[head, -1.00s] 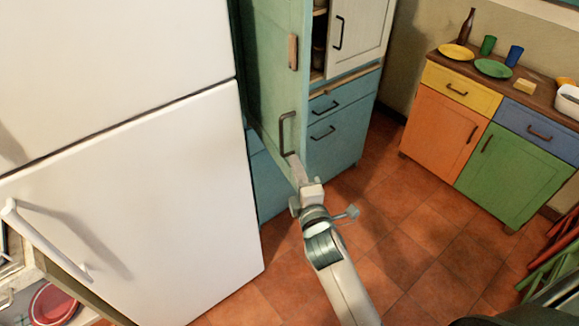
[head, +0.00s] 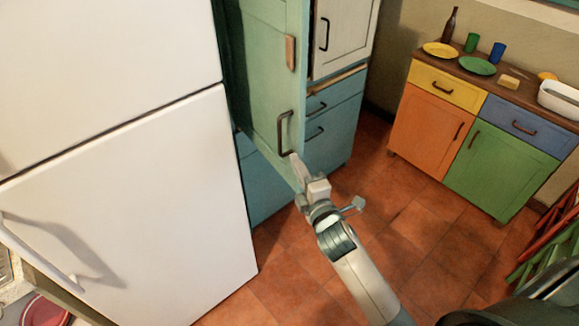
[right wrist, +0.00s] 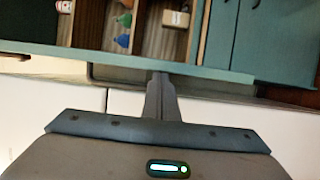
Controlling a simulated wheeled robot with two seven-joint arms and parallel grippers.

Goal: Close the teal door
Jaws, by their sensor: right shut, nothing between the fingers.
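The teal door (head: 262,90) is the tall pale green-teal panel in the head view, standing open beside the fridge. It has a dark bar handle (head: 285,132) low down and a wooden piece higher at its free edge. My right gripper (head: 297,163) is shut and empty, its tip at the door's lower free edge, just below the handle. The head view does not settle whether it touches. In the right wrist view the shut fingers (right wrist: 160,92) reach up to a long teal edge (right wrist: 150,62). My left gripper is out of view.
The white fridge (head: 130,200) stands close on the left. The blue cabinet (head: 332,115) has drawers and a white upper door (head: 343,35). Shelves with a small box (right wrist: 176,19) show in the right wrist view. Clear tiled floor (head: 385,205) lies right of my arm.

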